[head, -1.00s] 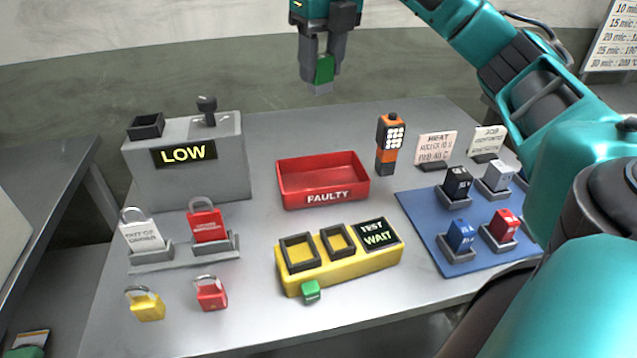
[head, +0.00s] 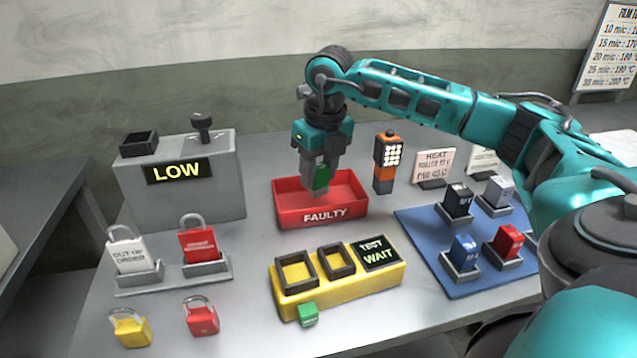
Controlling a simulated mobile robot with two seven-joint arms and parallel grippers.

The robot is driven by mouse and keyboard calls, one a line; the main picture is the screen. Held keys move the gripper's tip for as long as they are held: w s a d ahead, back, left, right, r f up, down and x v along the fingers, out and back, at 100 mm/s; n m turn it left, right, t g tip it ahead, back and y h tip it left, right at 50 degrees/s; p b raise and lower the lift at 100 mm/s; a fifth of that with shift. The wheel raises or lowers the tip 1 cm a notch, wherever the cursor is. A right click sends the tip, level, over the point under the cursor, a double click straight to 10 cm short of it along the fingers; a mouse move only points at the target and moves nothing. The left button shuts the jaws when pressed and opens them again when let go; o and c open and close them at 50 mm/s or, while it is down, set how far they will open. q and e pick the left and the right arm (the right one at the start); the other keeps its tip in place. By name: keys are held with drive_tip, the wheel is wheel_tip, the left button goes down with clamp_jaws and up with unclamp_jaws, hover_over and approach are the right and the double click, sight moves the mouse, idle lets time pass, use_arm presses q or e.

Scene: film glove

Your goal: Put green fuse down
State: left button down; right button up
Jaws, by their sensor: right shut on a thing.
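The green fuse (head: 321,177) is held upright between the fingers of my right gripper (head: 320,180). It is over the red tray marked FAULTY (head: 287,210), with its lower end down at about the level of the tray's rim. Whether it touches the tray floor I cannot tell. My right gripper is shut on the fuse. A second, smaller green block (head: 308,315) is at the front of the yellow tester (head: 340,290), which reads TEST WAIT. My left gripper is not in view.
An orange handheld device (head: 385,160) stands just right of the tray. The grey LOW box (head: 215,200) is at left, with several padlocks in front. A blue mat (head: 425,228) with several fuses in holders is at right.

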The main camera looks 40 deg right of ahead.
sight(318, 184)
drive_tip(key=shift+f, duration=1.35)
drive_tip(key=shift+f, duration=0.2)
drive_tip(key=o, duration=1.1)
drive_tip(key=shift+c, duration=0.2)
drive_tip(key=shift+r, duration=0.1)
wheel_tip(318, 184, up, 12)
drive_tip(key=s, duration=0.1)
drive_tip(key=shift+s+p, duration=0.35)
drive_tip(key=shift+p, duration=0.1)
drive_tip(key=shift+a, duration=0.1)
